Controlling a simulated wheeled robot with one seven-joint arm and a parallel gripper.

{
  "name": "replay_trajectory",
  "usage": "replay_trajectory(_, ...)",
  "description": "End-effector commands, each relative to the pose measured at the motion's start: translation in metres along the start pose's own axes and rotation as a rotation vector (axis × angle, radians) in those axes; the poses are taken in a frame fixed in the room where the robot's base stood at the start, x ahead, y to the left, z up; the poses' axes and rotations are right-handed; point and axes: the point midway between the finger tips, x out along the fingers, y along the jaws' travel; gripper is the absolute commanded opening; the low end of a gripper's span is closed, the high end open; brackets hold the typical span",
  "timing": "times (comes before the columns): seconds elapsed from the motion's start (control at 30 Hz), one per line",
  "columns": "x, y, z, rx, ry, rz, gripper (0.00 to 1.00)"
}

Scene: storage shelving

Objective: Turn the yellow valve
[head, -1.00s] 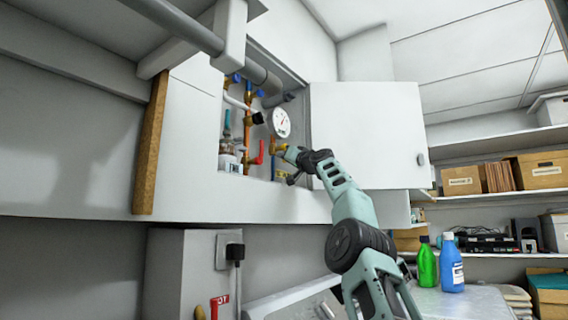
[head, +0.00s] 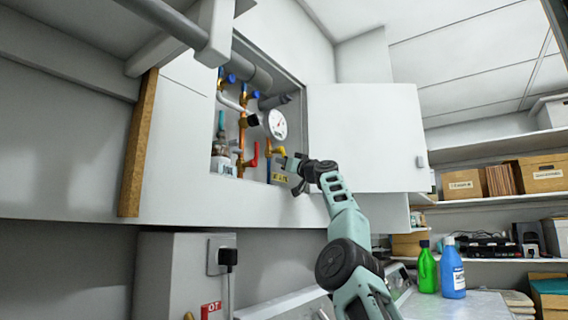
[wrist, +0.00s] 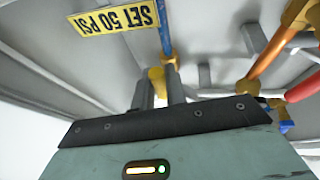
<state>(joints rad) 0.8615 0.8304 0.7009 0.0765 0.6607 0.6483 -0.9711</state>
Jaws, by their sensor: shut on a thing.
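The yellow valve (head: 276,150) is on the pipework inside the open wall cabinet, right of a red lever handle (head: 254,157) and below a round gauge. My gripper (head: 288,160) reaches in at the cabinet's lower right, at the valve handle. In the wrist view, my two grey fingers (wrist: 159,88) are on either side of the yellow valve (wrist: 156,73), which shows as a small yellow piece on a blue pipe. The gripper is shut on it. The fingers hide part of the handle.
The cabinet door (head: 365,135) stands open to the right, close behind my arm. A yellow "SET 50 PSI" label (wrist: 115,18) is beside the blue pipe. The white gauge (head: 275,124) is just above. Green (head: 427,268) and blue (head: 452,270) bottles stand at lower right.

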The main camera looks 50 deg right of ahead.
Motion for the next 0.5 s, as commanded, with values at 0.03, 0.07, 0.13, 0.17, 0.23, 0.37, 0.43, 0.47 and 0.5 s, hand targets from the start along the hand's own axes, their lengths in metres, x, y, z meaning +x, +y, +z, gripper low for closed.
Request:
replay_trajectory(0.03, -0.0003, 0.0004, -0.0011, -0.001, 0.002, 0.002, 0.00)
replay_trajectory(0.07, -0.0004, 0.0004, -0.0010, -0.001, 0.002, 0.002, 0.00)
replay_trajectory(0.13, -0.0004, 0.0004, -0.0010, -0.001, 0.002, 0.002, 0.00)
replay_trajectory(0.17, -0.0004, 0.0005, -0.0009, -0.001, 0.002, 0.002, 0.19)
replay_trajectory(0.23, -0.0003, 0.0004, -0.0008, -0.001, 0.002, 0.002, 0.35)
replay_trajectory(0.37, -0.0003, 0.0004, -0.0004, 0.000, 0.001, 0.001, 0.35)
replay_trajectory(0.43, -0.0002, 0.0003, -0.0002, 0.000, 0.001, 0.001, 0.35)
replay_trajectory(0.47, -0.0002, 0.0003, -0.0001, 0.000, 0.001, 0.001, 0.35)
replay_trajectory(0.5, -0.0005, 0.0003, 0.0001, 0.000, 0.000, 0.001, 0.35)
